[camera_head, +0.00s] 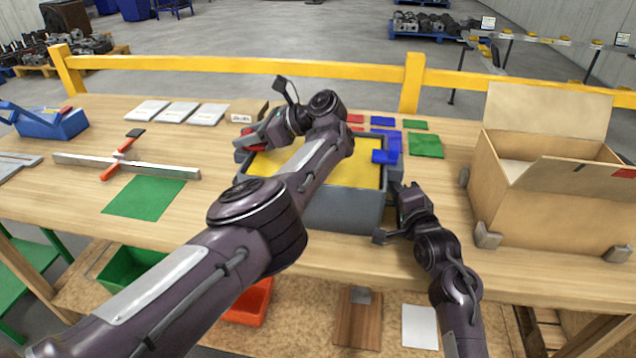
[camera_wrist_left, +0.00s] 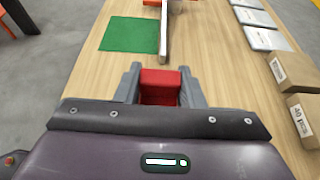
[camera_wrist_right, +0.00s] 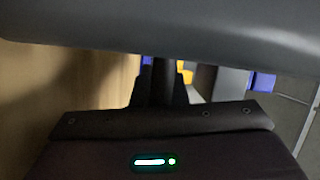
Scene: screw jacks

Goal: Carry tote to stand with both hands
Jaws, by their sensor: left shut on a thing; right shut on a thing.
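The grey tote (camera_head: 342,215) stands on the wooden table, with a yellow surface inside. My left arm reaches across above it. My left gripper (camera_head: 252,145) is at the tote's far left end. In the left wrist view, the left gripper (camera_wrist_left: 160,85) is shut on a red block (camera_wrist_left: 160,80); I cannot tell whether this is part of the tote. My right gripper (camera_head: 388,215) is shut on the tote's right side, the held part mostly hidden. In the right wrist view, a grey wall (camera_wrist_right: 160,35) spans the top above the right gripper (camera_wrist_right: 162,85). The stand cannot be made out.
An open cardboard box (camera_head: 545,195) stands close on the right. A metal bar (camera_head: 125,167) and a green mat (camera_head: 145,198) lie on the left. A yellow rail (camera_head: 240,65) runs along the back.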

